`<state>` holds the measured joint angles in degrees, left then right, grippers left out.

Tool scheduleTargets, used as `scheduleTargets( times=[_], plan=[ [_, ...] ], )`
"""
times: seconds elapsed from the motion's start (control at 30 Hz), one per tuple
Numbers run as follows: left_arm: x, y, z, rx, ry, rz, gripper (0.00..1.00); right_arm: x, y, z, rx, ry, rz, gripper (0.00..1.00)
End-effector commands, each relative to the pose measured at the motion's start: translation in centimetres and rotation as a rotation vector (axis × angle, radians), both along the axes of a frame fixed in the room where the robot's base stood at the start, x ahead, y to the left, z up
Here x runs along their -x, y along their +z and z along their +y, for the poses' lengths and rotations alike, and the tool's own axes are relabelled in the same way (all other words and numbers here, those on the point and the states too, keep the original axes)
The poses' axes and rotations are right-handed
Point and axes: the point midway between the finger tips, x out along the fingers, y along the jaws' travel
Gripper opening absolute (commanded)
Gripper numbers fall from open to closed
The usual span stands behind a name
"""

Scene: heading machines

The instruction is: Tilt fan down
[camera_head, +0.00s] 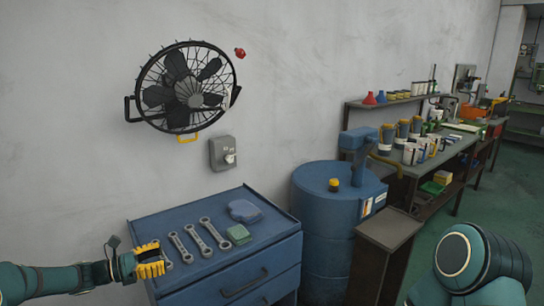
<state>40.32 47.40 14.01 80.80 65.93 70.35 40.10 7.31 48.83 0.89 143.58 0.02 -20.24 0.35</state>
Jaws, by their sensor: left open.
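A black wall fan (186,88) with a round wire cage hangs on the grey wall at the upper left. A yellow handle (188,138) shows at its lower rim, and a black bracket (130,109) shows at its left side. My left gripper (158,262), with yellow ribbed fingers, is open at the lower left, beside the front left of the blue cabinet top. It is well below the fan and apart from it. Part of my right arm shows at the lower right, but its gripper is out of view.
A blue cabinet (240,270) below the fan holds several wrenches (196,239), a green block (239,234) and a blue cloth (245,210). A grey switch box (222,153) and a red knob (240,53) are on the wall. A blue drum (325,225) and a cluttered workbench (450,150) stand rightward.

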Motion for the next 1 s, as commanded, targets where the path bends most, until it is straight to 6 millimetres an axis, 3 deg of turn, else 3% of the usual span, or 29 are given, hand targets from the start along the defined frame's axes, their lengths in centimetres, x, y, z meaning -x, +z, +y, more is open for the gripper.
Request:
scheduleTargets(
  times=[0.03,0.2,0.3,0.43,0.57,0.7,0.83,1.0],
  plan=[
    [0.9,-2.7,-2.7,-0.081,-0.041,0.039,0.43,0.1,0.0,0.0,0.0,0.0,0.001,1.0],
    [6.0,-11.9,-10.4,-0.428,-0.223,0.096,0.43,0.1,0.1,0.0,0.0,0.002,0.002,1.0],
    [10.8,-16.9,-13.9,-0.665,-0.384,0.061,0.43,0.1,0.1,0.0,0.0,0.001,0.002,1.0],
    [17.3,-21.5,-16.8,-0.953,-0.625,-0.082,0.43,0.1,0.1,0.0,0.0,0.0,0.001,1.0],
    [23.1,-23.8,-18.6,-1.183,-0.863,-0.324,0.43,0.1,0.1,0.0,0.0,0.001,0.002,1.0],
    [27.5,-24.2,-20.0,-1.328,-1.051,-0.617,0.43,0.1,0.1,0.0,0.0,0.001,0.002,1.0],
    [29.8,-23.8,-21.1,-1.383,-1.137,-0.822,0.43,0.1,0.1,0.0,0.0,0.001,0.002,1.0],
    [30.8,-23.4,-21.7,-1.403,-1.168,-0.925,0.43,0.1,0.1,0.0,0.0,0.001,0.002,1.0]
  ],
)
